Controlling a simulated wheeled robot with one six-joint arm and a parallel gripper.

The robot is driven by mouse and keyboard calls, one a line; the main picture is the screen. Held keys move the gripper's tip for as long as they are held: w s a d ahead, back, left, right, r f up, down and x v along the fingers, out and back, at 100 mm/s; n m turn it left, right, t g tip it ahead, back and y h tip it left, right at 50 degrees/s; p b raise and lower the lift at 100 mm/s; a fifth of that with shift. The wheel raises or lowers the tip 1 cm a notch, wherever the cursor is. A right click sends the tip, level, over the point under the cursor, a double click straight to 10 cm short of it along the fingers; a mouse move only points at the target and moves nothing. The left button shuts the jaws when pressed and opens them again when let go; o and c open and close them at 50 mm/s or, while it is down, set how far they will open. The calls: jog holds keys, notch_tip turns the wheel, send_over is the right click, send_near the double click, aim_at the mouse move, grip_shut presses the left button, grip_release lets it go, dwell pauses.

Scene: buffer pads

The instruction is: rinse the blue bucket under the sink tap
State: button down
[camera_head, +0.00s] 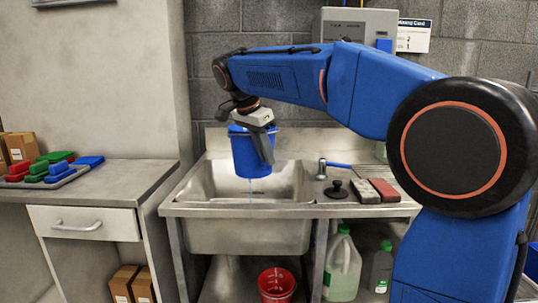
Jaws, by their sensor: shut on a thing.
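The blue bucket (246,155) hangs upright, or nearly so, above the left part of the sink basin (210,212). My gripper (259,130) is at the bucket's rim on its right side and is shut on it. The inside of the bucket is hidden. No tap spout shows clearly; the area behind the bucket is covered by it and my gripper.
Right of the basin stand a grey piece with a blue handle (340,165), a black plug-like item (337,189) and two blocks (384,190). A red bucket (276,285) and bottles (342,265) are below. A left counter (125,180) holds coloured pads.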

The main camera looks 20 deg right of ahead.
jog(key=shift+w+d, duration=0.35)
jog(key=shift+w, duration=1.85)
jog(key=shift+w+d, duration=0.3)
jog(key=shift+w, duration=1.95)
jog(key=shift+w+d, duration=0.35)
jog(key=shift+w, duration=1.85)
jog(key=s, duration=0.4)
jog(key=s+a, duration=0.1)
jog(key=s, duration=0.4)
jog(key=s+a, duration=0.1)
jog(key=s, duration=0.3)
jog(key=shift+s, duration=0.25)
jog(key=s, duration=2)
jog(key=shift+a, duration=0.35)
jog(key=shift+w+d+r, duration=0.1)
